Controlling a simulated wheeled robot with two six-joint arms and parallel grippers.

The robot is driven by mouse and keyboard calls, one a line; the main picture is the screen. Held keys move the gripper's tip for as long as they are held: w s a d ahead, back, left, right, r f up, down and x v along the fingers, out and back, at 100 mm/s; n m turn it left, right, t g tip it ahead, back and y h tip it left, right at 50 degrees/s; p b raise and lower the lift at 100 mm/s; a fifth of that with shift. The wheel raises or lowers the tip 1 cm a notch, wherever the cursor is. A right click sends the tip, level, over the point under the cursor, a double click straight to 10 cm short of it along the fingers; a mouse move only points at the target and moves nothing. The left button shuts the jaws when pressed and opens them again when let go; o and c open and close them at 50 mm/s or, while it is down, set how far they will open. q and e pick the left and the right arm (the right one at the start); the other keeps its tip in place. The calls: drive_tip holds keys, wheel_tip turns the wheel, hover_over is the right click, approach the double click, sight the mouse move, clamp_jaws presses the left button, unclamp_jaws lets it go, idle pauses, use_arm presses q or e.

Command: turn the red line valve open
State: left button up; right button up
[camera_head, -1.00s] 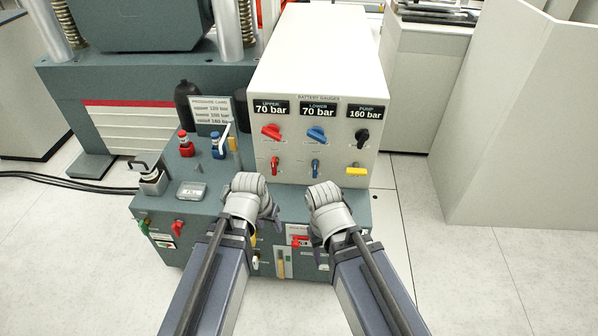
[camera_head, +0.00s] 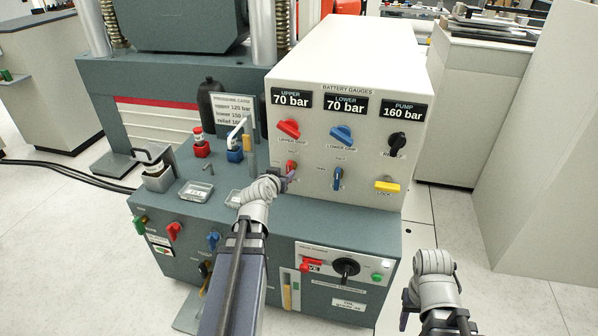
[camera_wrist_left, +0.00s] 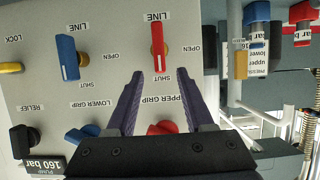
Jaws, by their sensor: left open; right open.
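The red line valve (camera_head: 291,167) is a small red lever on the white gauge cabinet, below the red upper grip knob (camera_head: 289,128). In the left wrist view, which is upside down, the red line valve (camera_wrist_left: 158,45) points with its white-marked end at the SHUT label; OPEN is printed to its side. My left gripper (camera_wrist_left: 163,77) is open and empty, its fingertips on either side of the lever's line but short of it in the picture. In the head view my left gripper (camera_head: 287,180) is right by the valve. My right gripper (camera_head: 404,321) is open, low at the right.
The blue line valve (camera_head: 338,178) sits just right of the red one, with a yellow lock handle (camera_head: 387,186) further right. A grey hydraulic unit (camera_head: 180,262) with small levers lies below. Floor right of it is clear.

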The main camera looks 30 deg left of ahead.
sight(288, 169)
use_arm(q)
drive_tip(key=b+x, duration=0.3)
drive_tip(key=x, duration=0.5)
drive_tip(key=shift+s, duration=0.1)
clamp_jaws()
idle(0.4)
